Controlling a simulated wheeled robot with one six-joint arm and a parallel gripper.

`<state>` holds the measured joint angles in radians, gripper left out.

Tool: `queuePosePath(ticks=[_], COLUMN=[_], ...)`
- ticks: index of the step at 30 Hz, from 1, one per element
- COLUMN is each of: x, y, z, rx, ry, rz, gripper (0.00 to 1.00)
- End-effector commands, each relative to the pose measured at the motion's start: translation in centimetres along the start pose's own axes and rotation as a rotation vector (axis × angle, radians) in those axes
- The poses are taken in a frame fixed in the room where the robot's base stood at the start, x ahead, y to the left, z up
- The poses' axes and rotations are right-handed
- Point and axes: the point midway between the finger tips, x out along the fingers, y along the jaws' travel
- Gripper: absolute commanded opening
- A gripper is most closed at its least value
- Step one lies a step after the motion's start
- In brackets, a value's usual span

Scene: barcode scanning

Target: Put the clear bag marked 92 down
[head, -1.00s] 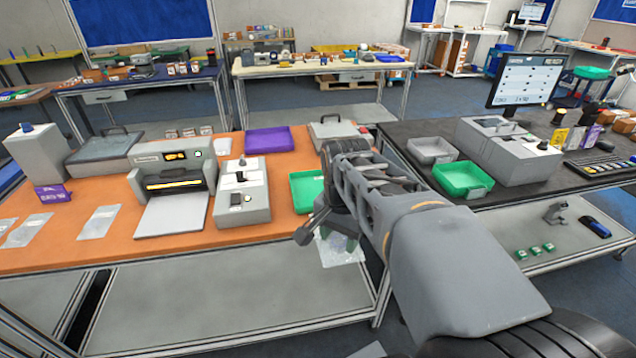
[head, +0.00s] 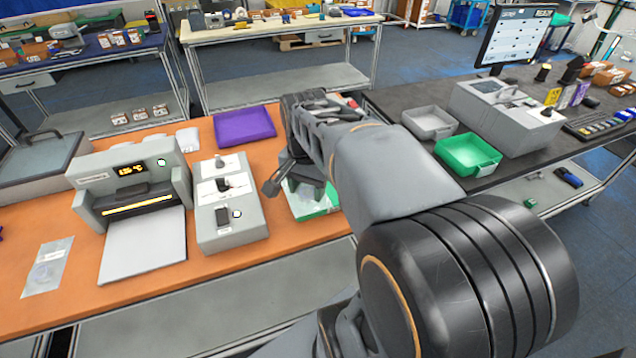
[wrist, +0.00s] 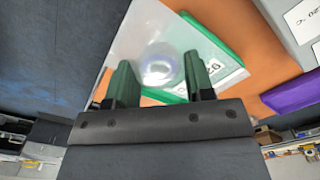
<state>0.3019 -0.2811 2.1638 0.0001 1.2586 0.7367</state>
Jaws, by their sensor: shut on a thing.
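The clear bag (wrist: 150,45) hangs from my gripper (wrist: 158,78), pinched between the two green fingers in the wrist view. It carries a white printed label (wrist: 228,66), partly hidden by a finger; its number is hard to read. A round shiny patch shows through the bag. In the head view the bag (head: 304,205) shows only partly below my gripper (head: 296,182), in front of the green tray (head: 328,198) on the orange bench. In the wrist view the tray (wrist: 213,38) lies behind the bag. I cannot tell whether they touch.
A grey device (head: 228,212) stands left of my gripper, with a sealing machine (head: 135,185) beyond it. A purple tray (head: 244,126) lies behind. Another clear bag (head: 48,267) lies at the bench's left. The dark bench at right holds a second green tray (head: 468,153).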

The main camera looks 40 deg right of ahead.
Motion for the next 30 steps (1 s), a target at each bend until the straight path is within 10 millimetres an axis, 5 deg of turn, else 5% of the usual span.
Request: queuePosePath(ticks=[6,12,30], x=[2.5,5.8,11.1], y=[-1.0,-1.7,-2.2], z=[-5.6,-8.8,-11.3], rx=[0.005,0.002,0.000], ry=[-0.005,-0.004,-0.003], rz=[0.004,0.003,0.002], gripper=[0.20,0.20,0.20])
